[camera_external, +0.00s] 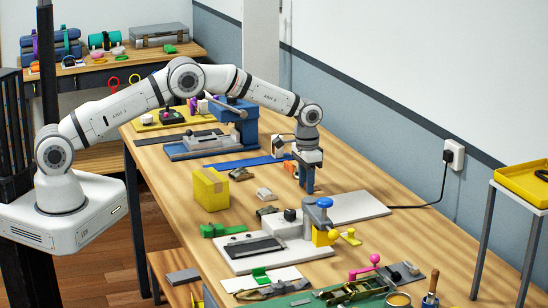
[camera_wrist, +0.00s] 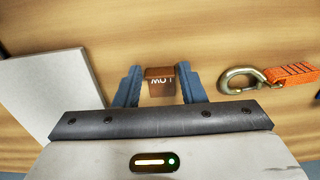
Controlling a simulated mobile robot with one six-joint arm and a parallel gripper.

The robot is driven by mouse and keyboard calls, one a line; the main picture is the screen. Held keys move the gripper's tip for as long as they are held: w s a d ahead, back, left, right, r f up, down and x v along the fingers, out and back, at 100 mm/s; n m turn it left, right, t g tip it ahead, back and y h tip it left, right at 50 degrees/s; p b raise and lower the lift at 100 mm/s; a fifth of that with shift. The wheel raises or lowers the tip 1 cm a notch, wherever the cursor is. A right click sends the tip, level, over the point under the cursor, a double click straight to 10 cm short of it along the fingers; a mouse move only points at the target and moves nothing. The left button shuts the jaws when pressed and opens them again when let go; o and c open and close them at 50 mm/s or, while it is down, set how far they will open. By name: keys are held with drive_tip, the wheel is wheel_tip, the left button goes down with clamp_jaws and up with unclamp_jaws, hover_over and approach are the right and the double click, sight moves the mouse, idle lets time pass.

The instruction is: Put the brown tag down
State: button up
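The brown tag (camera_wrist: 159,85) shows in the wrist view as a small brown block with white letters on its face. It sits between the two blue fingertips of my gripper (camera_wrist: 159,88), with a finger against each side. In the external view my gripper (camera_external: 307,187) points down with its tips close to the wooden table (camera_external: 225,218). The tag cannot be made out there. I cannot tell whether the tag touches the table.
A metal hook on an orange strap (camera_wrist: 290,75) lies right of my gripper in the wrist view. A pale flat plate (camera_wrist: 50,92) lies to its left. In the external view a yellow box (camera_external: 209,190) and a blue-topped press (camera_external: 318,215) stand nearby.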

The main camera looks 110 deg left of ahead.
drive_tip(key=shift+o, duration=1.2)
drive_tip(key=shift+r, duration=0.1)
wheel_tip(320, 180, up, 12)
drive_tip(key=b, duration=0.2)
drive_tip(key=w+d+r+m, duration=0.1)
drive_tip(key=d+r+m, duration=0.1)
drive_tip(key=d+r, duration=0.9)
drive_tip(key=s+d+r+m+t, duration=0.1)
drive_tip(key=s+d+r, duration=0.2)
drive_tip(key=d, duration=0.7)
drive_tip(key=s+d+r+m, duration=0.2)
drive_tip(key=s+d, duration=0.1)
drive_tip(key=d, duration=0.6)
drive_tip(key=s+d+f+m+t, duration=0.1)
drive_tip(key=s+d+f+m, duration=0.1)
drive_tip(key=s+d, duration=0.7)
drive_tip(key=s+d+f+m+t, duration=0.1)
drive_tip(key=s+d+f+m, duration=0.1)
drive_tip(key=s+d, duration=0.8)
drive_tip(key=s, duration=0.5)
drive_tip(key=shift+f, duration=0.3)
